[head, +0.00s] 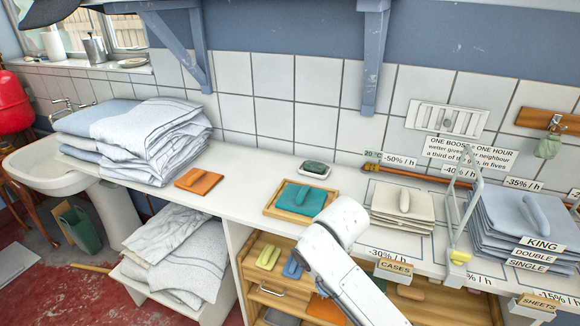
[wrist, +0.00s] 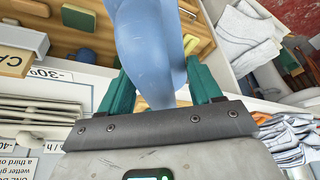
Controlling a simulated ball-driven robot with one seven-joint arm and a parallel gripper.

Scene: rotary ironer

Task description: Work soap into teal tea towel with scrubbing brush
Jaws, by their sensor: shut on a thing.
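The teal tea towel (head: 301,199) lies folded, with a raised ridge on top, on a wooden board on the counter in the head view. A dark green block (head: 315,167), which looks like the soap, sits in a white dish behind it. My gripper (wrist: 163,90) has teal fingers in the wrist view, shut on a smooth pale blue thing (wrist: 148,45) that fills the space between them. I cannot tell what this thing is. In the head view my white arm hides the gripper, in front of the counter and shelves. I cannot make out a scrubbing brush.
An orange cloth (head: 198,181) lies left of the board. Folded linen (head: 150,140) is piled near the sink (head: 45,160). Cream and blue-grey stacks (head: 520,222) stand to the right by a metal frame. Open shelves (head: 262,290) below hold yellow and blue things.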

